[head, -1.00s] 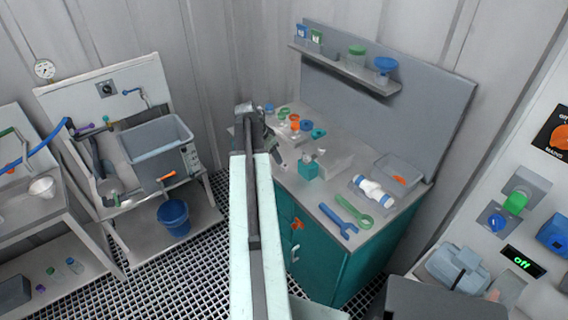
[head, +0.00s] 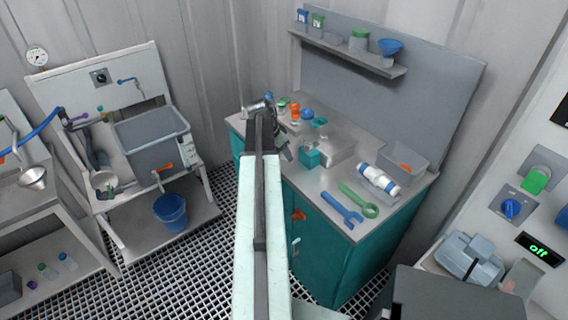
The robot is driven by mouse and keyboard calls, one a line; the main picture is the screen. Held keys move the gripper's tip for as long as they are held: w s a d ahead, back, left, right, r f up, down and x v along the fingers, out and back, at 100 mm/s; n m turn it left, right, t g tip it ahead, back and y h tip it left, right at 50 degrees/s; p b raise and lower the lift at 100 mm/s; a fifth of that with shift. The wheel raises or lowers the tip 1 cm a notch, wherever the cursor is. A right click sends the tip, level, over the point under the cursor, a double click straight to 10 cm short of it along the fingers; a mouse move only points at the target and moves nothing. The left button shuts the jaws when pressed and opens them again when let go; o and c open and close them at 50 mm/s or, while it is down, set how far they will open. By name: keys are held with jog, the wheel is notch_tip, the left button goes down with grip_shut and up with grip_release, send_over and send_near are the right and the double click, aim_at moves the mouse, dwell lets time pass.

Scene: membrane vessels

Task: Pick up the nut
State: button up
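Several small coloured parts stand at the back left of the workbench top (head: 300,180): a green one (head: 282,104), an orange one (head: 295,111), a blue one (head: 307,114) and a teal ring-like one (head: 320,121). They are too small to tell for certain which is the nut. My arm reaches forward up the middle of the head view.
A teal block (head: 310,157) stands beside my gripper. A blue wrench (head: 342,209), a green wrench (head: 358,200), a white-and-blue cylinder (head: 377,182) and a grey tray (head: 405,168) occupy the bench's right side. A shelf (head: 350,61) overhangs the back. A sink stand (head: 150,155) is left.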

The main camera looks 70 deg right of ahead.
grip_shut()
jog(key=shift+r, duration=0.1)
